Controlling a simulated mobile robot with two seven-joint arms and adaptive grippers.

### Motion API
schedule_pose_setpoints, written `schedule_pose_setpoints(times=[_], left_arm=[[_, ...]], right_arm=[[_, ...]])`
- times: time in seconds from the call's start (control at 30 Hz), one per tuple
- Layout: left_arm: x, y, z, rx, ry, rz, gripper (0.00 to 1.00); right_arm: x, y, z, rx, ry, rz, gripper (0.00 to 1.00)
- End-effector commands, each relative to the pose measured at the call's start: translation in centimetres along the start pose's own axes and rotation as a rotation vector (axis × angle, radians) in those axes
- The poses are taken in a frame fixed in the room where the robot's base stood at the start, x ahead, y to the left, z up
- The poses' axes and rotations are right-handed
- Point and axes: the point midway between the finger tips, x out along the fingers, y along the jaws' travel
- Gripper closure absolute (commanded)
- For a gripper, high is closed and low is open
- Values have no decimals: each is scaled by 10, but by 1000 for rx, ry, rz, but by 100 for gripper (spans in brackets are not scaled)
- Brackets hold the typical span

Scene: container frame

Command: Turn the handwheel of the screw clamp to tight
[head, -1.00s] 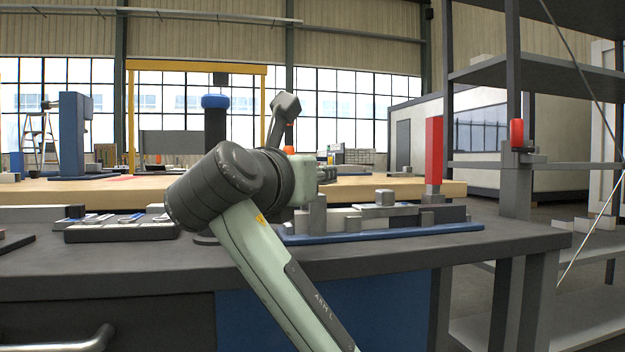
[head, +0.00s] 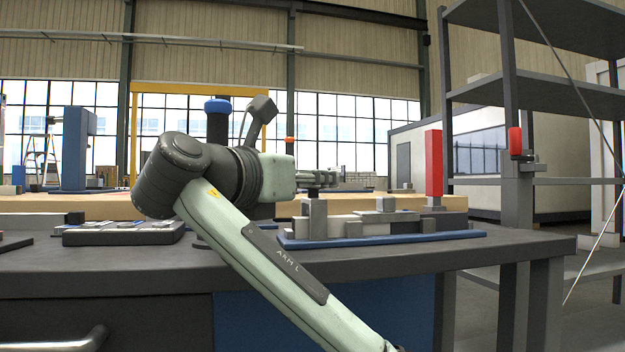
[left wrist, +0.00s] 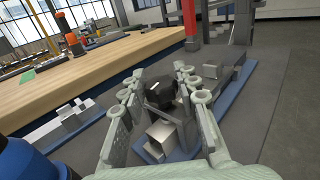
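The clamp fixture stands on a blue base plate (head: 385,239) on the dark bench, with grey blocks (head: 318,219) and a long grey bar. My left gripper (head: 328,178) is above its left part in the head view. In the left wrist view my left gripper (left wrist: 160,100) has its two fingers apart. A dark knob-like part (left wrist: 160,93), possibly the handwheel, shows between them, above a bright metal block (left wrist: 162,137). I cannot tell whether the fingers touch it. My right gripper is out of view.
A red post (head: 434,163) rises behind the fixture's right end. A dark column with a blue cap (head: 217,106) stands behind my left arm. A tray of small parts (head: 124,232) lies left on the bench. A wooden table (head: 60,203) stands behind.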

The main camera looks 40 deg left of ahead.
Motion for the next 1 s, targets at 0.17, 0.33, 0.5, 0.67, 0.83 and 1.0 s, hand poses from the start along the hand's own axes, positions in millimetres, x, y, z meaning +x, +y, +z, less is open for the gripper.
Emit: schedule_pose_setpoints(times=[0.17,0.33,0.5,0.67,0.83,1.0], left_arm=[[0,0,-1,-1,2,0,48],[0,0,0,0,0,1,48],[0,0,5,1,-3,1,48],[0,0,28,3,-6,1,48],[0,0,62,1,-4,0,48],[0,0,88,1,-2,0,48]], right_arm=[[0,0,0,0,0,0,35],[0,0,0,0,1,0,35],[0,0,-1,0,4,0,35],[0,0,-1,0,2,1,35],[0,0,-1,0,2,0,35],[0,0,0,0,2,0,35]])
